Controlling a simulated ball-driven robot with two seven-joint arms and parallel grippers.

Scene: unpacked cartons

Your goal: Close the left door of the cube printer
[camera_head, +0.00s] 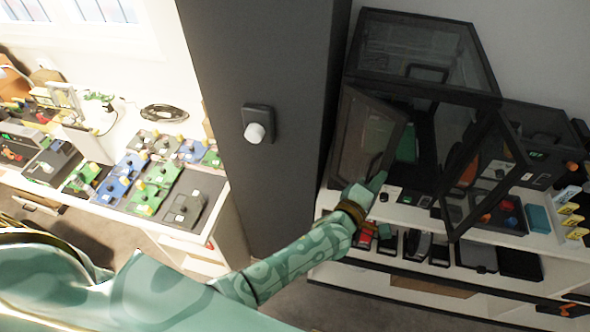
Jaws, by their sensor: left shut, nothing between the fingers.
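The cube printer (437,95) is a dark-framed box with clear panels, standing on the white shelf at the right. Its left door (366,138) is a dark-framed clear panel, swung part-way outward. Its right door (476,172) also stands open, swung toward the right front. A top panel (425,50) with a handle is tilted up. My left gripper (380,182), green, is shut and empty at the lower front corner of the left door. I cannot tell whether it touches the door. My right gripper is out of view.
A dark grey pillar (262,60) with a white knob stands left of the printer. The white shelf (405,208) holds small parts and dark devices, with more on the level below. A table at the left carries blue and green boards.

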